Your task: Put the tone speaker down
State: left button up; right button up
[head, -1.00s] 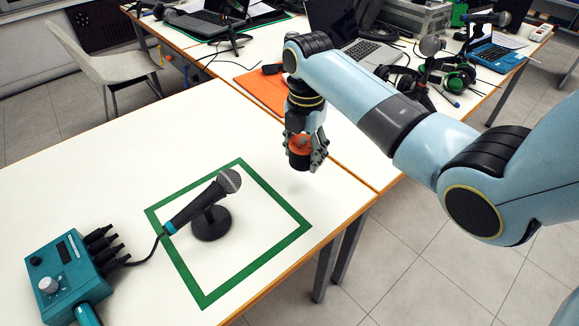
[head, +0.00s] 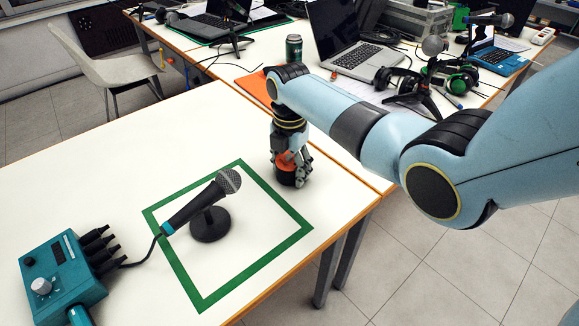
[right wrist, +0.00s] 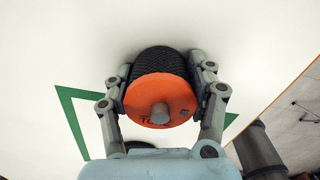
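The tone speaker (head: 286,172) is a short cylinder with black mesh and an orange end. It is in my right gripper (head: 291,178), low over the white table just beyond the upper right side of the green square outline. In the right wrist view, the speaker's orange end (right wrist: 160,100) with a grey knob faces me, and the two fingers of the right gripper (right wrist: 162,90) press on its sides. Its far end is at or very close to the table; I cannot tell if it touches. My left gripper is out of view.
A microphone (head: 200,200) on a round black stand is inside the green tape square (head: 260,266). A teal box (head: 55,275) with a knob and black plugs is at lower left. Behind are a green can (head: 294,48), laptop (head: 345,40) and headphones (head: 455,78).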

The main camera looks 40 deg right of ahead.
aim_at(290, 155)
jog(key=o, duration=0.4)
notch_tip(290, 155, up, 12)
jog(key=shift+r+p, duration=0.15)
jog(key=shift+p, duration=0.85)
